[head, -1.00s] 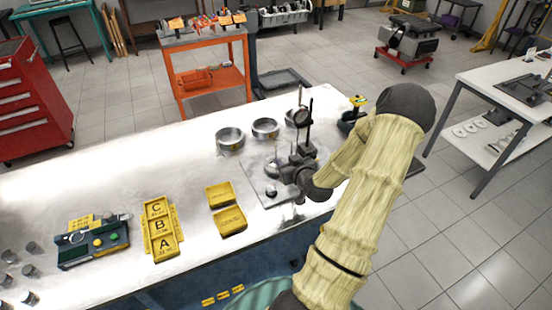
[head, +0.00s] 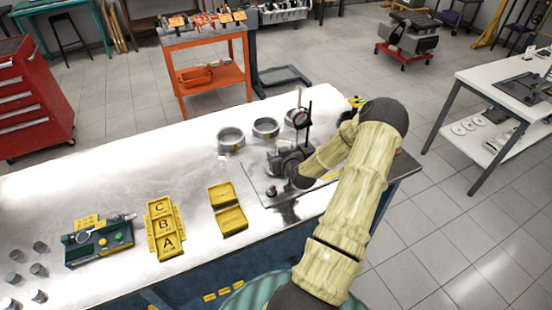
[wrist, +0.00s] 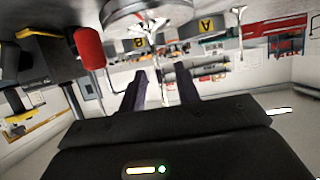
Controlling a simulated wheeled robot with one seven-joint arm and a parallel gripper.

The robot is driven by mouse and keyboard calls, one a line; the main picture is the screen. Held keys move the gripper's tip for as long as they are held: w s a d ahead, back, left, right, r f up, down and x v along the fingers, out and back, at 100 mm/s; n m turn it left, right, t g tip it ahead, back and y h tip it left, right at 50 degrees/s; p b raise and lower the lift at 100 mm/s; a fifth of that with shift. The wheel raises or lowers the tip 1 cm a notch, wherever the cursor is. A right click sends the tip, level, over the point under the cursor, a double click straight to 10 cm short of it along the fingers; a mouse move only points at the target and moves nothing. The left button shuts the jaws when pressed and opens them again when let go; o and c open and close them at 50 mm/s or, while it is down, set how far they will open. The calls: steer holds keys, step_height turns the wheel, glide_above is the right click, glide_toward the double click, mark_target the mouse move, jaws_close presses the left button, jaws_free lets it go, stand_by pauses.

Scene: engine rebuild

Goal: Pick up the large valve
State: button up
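In the wrist view, which is tipped over with the bench at the top, a shiny round disc with a thin bright stem, apparently the large valve (wrist: 158,62), stands beyond my gripper (wrist: 160,90). The two dark fingers are apart, with the stem showing in the gap between them. I see no finger contact with the stem. In the head view my gripper (head: 283,162) is low over the grey plate on the bench, partly hidden by my forearm. A small pale shape on the bench left of it is too faint to identify.
Two metal rings (head: 231,139) (head: 265,128) and an upright gauge stand (head: 308,120) are close to my gripper. Yellow trays (head: 228,208) (head: 164,225) and a green device (head: 98,243) lie farther left. The bench between is clear. A red handle (wrist: 88,48) shows in the wrist view.

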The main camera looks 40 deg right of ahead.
steer(key=shift+x, duration=1.25)
jaws_close()
